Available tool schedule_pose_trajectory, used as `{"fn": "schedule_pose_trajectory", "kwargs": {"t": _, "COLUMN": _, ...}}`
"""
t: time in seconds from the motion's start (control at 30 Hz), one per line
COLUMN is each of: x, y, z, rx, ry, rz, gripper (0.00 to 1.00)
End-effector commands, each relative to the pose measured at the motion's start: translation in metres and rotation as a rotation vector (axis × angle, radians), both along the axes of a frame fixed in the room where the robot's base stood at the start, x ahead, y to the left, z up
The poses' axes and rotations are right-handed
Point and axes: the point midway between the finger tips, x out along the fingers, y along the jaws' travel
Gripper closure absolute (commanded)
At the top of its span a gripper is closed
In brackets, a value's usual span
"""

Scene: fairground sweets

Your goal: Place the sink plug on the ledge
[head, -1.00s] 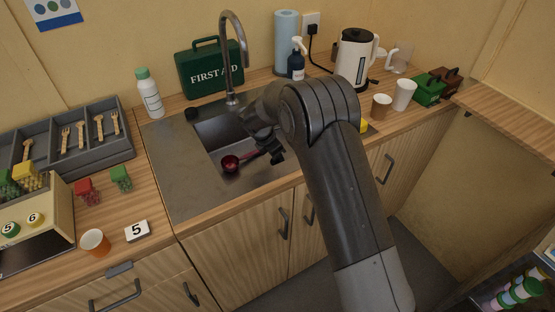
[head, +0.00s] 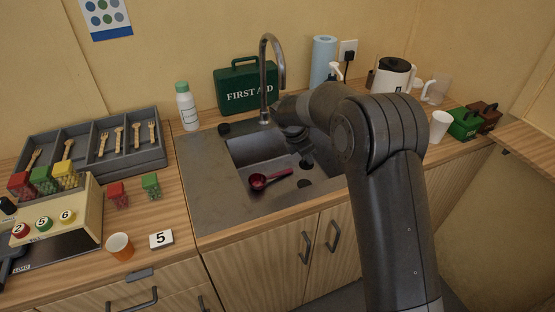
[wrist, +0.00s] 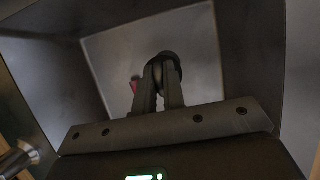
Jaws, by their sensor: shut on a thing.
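The sink plug (wrist: 163,66) looks like a small dark round piece in the wrist view, held between the fingertips of my gripper (wrist: 162,80). My gripper is shut on it, and the fingers partly cover it. In the head view my gripper (head: 303,158) points down inside the sink basin, near its right side, and the plug is hard to make out from the dark fingers. The steel ledge (head: 205,180) runs along the left of the basin. A black round knob-like piece (head: 224,128) sits at its back.
A red scoop (head: 262,181) lies in the basin, left of my gripper; a dark round spot, perhaps the drain (head: 305,183), is beside it. The tap (head: 264,85) arches behind the basin. A white bottle (head: 187,108) stands behind the ledge. The ledge's middle and front are clear.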

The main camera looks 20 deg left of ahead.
Motion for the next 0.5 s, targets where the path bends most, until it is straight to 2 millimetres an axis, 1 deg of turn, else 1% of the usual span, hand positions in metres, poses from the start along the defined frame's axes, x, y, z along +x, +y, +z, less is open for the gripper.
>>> {"fn": "schedule_pose_trajectory", "kwargs": {"t": 0.1, "x": 0.0, "y": 0.001, "z": 0.005, "rx": 0.0, "ry": 0.0, "rz": 0.005, "gripper": 1.0}}
{"fn": "schedule_pose_trajectory", "kwargs": {"t": 0.17, "x": -0.001, "y": 0.007, "z": 0.007, "rx": 0.0, "ry": 0.001, "rz": 0.026, "gripper": 1.0}}
{"fn": "schedule_pose_trajectory", "kwargs": {"t": 0.27, "x": -0.005, "y": 0.029, "z": 0.014, "rx": 0.002, "ry": 0.0, "rz": 0.109, "gripper": 1.0}}
{"fn": "schedule_pose_trajectory", "kwargs": {"t": 0.37, "x": -0.012, "y": 0.065, "z": 0.027, "rx": 0.003, "ry": -0.002, "rz": 0.257, "gripper": 1.0}}
{"fn": "schedule_pose_trajectory", "kwargs": {"t": 0.5, "x": -0.028, "y": 0.126, "z": 0.054, "rx": 0.004, "ry": -0.004, "rz": 0.52, "gripper": 1.0}}
